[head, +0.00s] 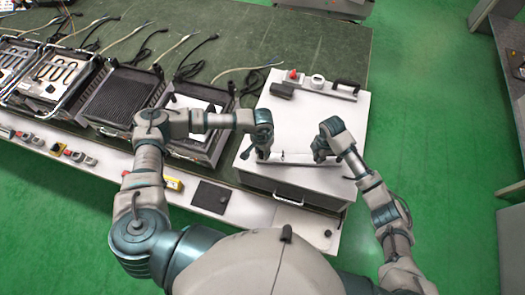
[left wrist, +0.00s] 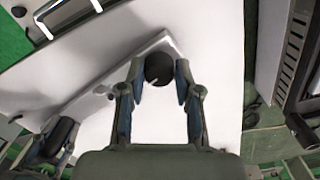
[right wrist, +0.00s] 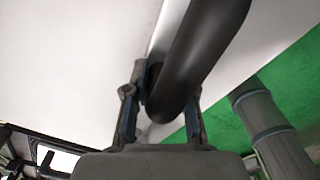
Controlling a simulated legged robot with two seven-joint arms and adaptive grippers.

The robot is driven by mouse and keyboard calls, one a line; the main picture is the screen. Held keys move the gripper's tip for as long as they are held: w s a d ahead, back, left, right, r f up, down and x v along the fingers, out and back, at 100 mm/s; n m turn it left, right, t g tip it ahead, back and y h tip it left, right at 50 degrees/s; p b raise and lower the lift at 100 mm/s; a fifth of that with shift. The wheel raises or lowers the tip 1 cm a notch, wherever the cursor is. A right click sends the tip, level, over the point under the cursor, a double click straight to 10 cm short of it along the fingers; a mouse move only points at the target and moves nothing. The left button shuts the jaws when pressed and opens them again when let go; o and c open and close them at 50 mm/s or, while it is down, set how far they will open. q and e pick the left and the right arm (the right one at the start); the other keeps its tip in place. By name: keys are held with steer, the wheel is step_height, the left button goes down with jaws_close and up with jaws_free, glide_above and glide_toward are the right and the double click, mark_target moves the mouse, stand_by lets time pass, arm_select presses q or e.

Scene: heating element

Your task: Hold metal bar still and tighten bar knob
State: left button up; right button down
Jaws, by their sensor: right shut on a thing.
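The metal bar (head: 298,159) lies across the front of the white box top (head: 305,120). The black bar knob (left wrist: 159,68) is at one end of the bar in the left wrist view. My left gripper (head: 262,152) is over that end, its fingers on either side of the knob with small gaps showing, so it looks open around it. My right gripper (head: 320,154) is at the bar's other end. In the right wrist view it is shut on a thick black curved handle (right wrist: 190,65), which hides part of the fingers.
A control strip with a red knob (head: 293,75), a white knob (head: 317,79) and a black handle (head: 346,85) lies at the back of the box top. Open grill units (head: 125,95) stand on the left. The middle of the box top is clear.

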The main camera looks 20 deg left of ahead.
mark_target(261, 152)
arm_select(q)
steer(key=o, duration=0.4)
steer(key=shift+s+a+f, duration=0.1)
steer(key=shift+a+f, duration=0.1)
steer(key=shift+a, duration=0.25)
arm_select(e)
steer(key=shift+w+d+f, duration=0.1)
steer(key=shift+d+f, duration=0.05)
steer(key=shift+d, duration=0.3)
steer(key=shift+a, duration=0.1)
arm_select(q)
steer(key=shift+d+r, duration=0.15)
steer(key=shift+d, duration=0.1)
arm_select(e)
steer(key=shift+a, duration=0.15)
arm_select(q)
steer(key=shift+r, duration=0.25)
steer(key=r, duration=1.1)
steer(key=shift+w+r, duration=0.2)
steer(key=shift+w, duration=0.05)
arm_select(e)
steer(key=shift+s+a, duration=0.1)
steer(key=shift+s, duration=0.1)
steer(key=c, duration=0.9)
jaws_free()
arm_select(q)
steer(key=shift+a+f, duration=0.1)
arm_select(e)
steer(key=shift+w, duration=0.1)
